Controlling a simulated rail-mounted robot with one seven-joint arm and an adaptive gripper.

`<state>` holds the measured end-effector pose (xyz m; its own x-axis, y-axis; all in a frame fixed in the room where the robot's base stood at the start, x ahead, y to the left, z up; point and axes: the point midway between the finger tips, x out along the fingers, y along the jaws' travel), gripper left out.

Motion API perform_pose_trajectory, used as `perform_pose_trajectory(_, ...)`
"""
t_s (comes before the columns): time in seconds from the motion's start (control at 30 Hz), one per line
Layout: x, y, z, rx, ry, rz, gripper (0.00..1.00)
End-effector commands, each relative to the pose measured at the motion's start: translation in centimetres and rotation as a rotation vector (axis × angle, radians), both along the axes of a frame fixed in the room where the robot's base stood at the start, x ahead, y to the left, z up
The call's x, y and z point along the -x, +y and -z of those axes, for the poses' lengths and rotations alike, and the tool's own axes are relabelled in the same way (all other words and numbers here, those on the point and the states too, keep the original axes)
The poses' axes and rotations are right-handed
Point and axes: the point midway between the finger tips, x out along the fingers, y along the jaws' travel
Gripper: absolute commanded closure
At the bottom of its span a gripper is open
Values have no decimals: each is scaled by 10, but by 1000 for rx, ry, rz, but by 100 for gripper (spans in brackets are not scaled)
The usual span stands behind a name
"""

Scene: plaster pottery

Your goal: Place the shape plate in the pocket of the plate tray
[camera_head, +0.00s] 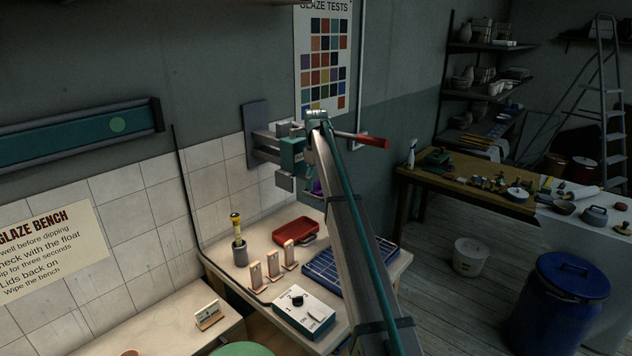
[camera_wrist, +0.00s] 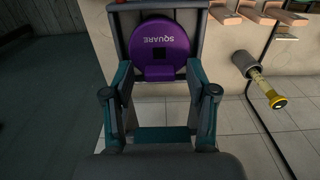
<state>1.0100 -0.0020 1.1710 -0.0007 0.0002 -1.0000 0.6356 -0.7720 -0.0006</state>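The shape plate is a purple disc (camera_wrist: 160,45) marked SQUARE, with a small square hole and a thick tab at its near edge. In the wrist view it sits between the two fingertips of my gripper (camera_wrist: 160,70), which appear to hold it at its sides; the exact contact is hard to see. In the head view my gripper (camera_head: 305,178) is near the tiled wall, above the bench's back, with a bit of purple just below it. A blue gridded tray (camera_head: 328,274), perhaps the plate tray, lies on the bench, partly hidden by my arm. I cannot make out its pocket.
A red tray (camera_head: 295,231), several small upright stands (camera_head: 273,264), a yellow-topped tool in a grey cup (camera_head: 238,247) and a control box (camera_head: 303,314) crowd the bench. A dark grey frame (camera_wrist: 118,18) shows behind the plate.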

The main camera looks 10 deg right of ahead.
Motion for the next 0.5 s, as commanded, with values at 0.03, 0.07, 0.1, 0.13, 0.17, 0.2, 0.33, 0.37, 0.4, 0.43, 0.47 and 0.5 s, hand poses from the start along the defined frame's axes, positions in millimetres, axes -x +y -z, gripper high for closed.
perform_pose_trajectory(0.03,0,0,0,0,0,0,43)
perform_pose_trajectory(0.07,0,0,0,0,0,0,43)
perform_pose_trajectory(0.1,0,0,0,0,0,0,43)
perform_pose_trajectory(0.13,0,0,0,0,0,0,43)
perform_pose_trajectory(0.17,0,0,-1,0,0,0,43)
perform_pose_trajectory(0.2,0,0,-1,0,0,0,43)
perform_pose_trajectory(0.33,-1,0,-9,0,-1,0,43)
perform_pose_trajectory(0.37,-1,0,-12,0,-2,0,43)
perform_pose_trajectory(0.4,-1,0,-18,0,-2,0,43)
perform_pose_trajectory(0.43,-2,0,-22,0,-1,0,43)
perform_pose_trajectory(0.47,-2,0,-26,0,-2,0,43)
perform_pose_trajectory(0.5,-2,0,-33,0,-3,0,43)
